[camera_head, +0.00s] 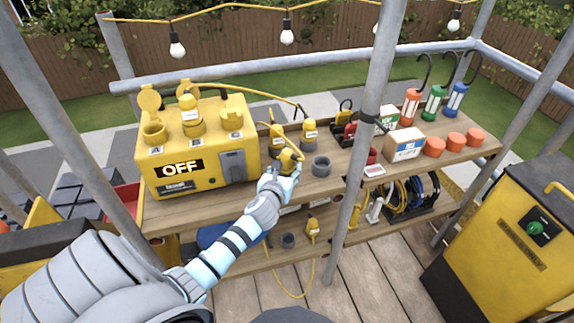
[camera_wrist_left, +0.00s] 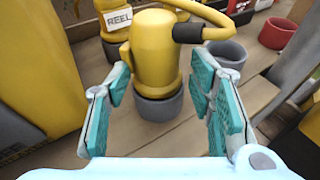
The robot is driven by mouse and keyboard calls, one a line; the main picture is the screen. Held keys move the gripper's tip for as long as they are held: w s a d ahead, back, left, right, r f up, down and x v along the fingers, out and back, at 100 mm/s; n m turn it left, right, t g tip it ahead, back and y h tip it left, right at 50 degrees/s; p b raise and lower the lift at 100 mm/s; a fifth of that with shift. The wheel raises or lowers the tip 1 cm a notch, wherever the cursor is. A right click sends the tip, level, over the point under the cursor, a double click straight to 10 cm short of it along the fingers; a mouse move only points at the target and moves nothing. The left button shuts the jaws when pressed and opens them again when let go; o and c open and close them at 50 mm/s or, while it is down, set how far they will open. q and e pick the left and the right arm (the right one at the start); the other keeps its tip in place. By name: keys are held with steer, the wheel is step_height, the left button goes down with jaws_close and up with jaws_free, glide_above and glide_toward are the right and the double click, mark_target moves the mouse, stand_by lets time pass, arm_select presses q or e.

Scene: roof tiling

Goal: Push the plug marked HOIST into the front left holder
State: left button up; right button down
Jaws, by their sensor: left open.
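A yellow plug (camera_head: 288,158) with a black cable end stands upright at the front left holder (camera_wrist_left: 158,106), a grey ring on the shelf. The plug also fills the middle of the left wrist view (camera_wrist_left: 155,50); no marking on it can be read, and how deep it sits cannot be told. My left gripper (camera_head: 279,177) is open, its teal finger pads (camera_wrist_left: 160,88) on either side of the plug with gaps. The front right holder (camera_head: 321,166) is empty. My right gripper is not in view.
A plug marked REEL (camera_wrist_left: 117,20) stands behind, and another plug (camera_head: 308,132) stands back right. A yellow power box (camera_head: 200,160) reading OFF is close on the left. A grey scaffold pole (camera_head: 362,140) rises right of the holders. Orange cups (camera_head: 434,147) lie further right.

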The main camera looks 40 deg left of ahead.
arm_select(q)
steer(key=p+v, duration=0.5)
steer(key=v, duration=0.4)
steer(key=shift+s+r, duration=0.2)
steer(key=shift+d, duration=0.1)
